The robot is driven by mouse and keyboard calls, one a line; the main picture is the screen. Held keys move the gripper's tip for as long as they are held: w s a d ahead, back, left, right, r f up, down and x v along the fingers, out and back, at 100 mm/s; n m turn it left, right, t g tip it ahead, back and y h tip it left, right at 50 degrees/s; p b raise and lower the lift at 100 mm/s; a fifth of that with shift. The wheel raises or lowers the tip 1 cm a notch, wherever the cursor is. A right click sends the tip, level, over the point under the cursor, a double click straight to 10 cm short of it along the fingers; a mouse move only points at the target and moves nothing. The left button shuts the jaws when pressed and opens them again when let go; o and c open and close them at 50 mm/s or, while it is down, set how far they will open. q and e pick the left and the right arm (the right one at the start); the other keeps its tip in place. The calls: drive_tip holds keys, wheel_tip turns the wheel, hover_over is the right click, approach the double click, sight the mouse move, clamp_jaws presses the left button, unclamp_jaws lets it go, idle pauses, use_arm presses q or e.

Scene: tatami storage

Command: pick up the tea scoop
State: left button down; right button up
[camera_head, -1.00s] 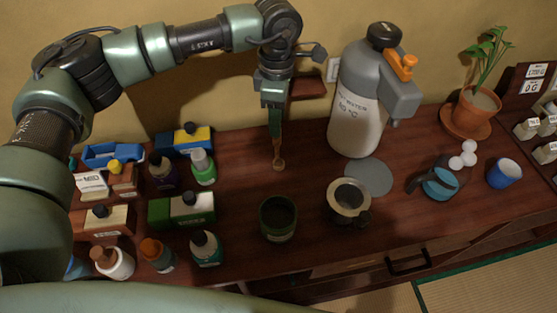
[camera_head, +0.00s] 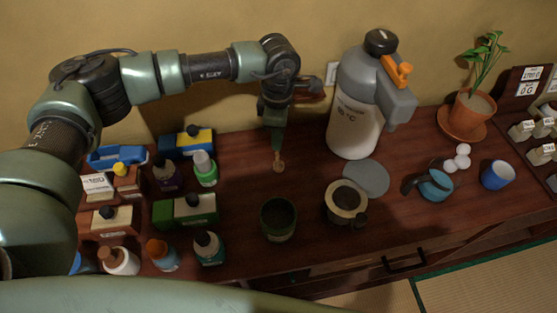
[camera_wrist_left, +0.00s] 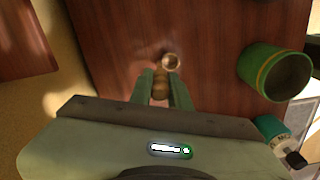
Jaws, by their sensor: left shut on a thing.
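The tea scoop (camera_head: 278,165) is a small wooden scoop with a round end, between the water dispenser and the bottles. In the left wrist view the tea scoop (camera_wrist_left: 170,62) points away from me, its round end uppermost and its handle between the fingers. My left gripper (camera_head: 277,148) is shut on its handle from above. The left wrist view also shows the gripper (camera_wrist_left: 161,86) with both green fingers against the handle. Whether the scoop touches the table cannot be told. My right gripper is not in view.
A dark green cup (camera_head: 278,219) and a pot with a light rim (camera_head: 346,200) stand in front. A large water dispenser (camera_head: 356,105) is to the right. Several bottles and boxes crowd the left. A wall is close behind.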

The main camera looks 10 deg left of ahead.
use_arm(q)
drive_tip(key=shift+r, duration=0.45)
wheel_tip(320, 180, up, 19)
drive_tip(key=b, duration=0.4)
drive_tip(key=shift+b, duration=0.4)
drive_tip(key=shift+r, duration=0.1)
idle(1.1)
